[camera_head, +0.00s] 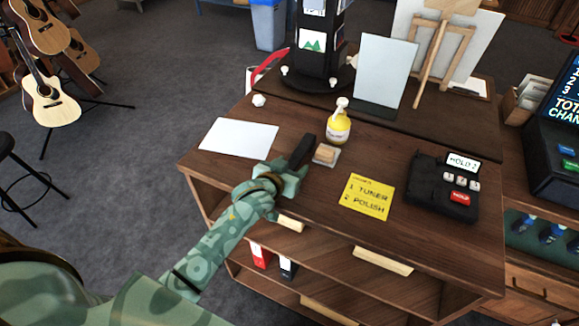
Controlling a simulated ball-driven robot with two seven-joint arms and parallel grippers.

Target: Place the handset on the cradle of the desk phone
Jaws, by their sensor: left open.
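The desk phone (428,193), black with a lit "HOLD 2" screen and a red button, stands at the right of the wooden counter. Its cradle shows no handset on it. A dark bar that looks like the handset (303,149) lies on the counter left of the small block on a pale pad. My left gripper (301,173), green patterned, is open at the near end of this bar. It hides part of that end, and I cannot tell whether the bar is between the fingers. My right gripper is not in view.
White paper (239,138) is at left. A black display stand (319,50) and white board (384,70) stand behind. The counter's front edge (340,249) is near my arm.

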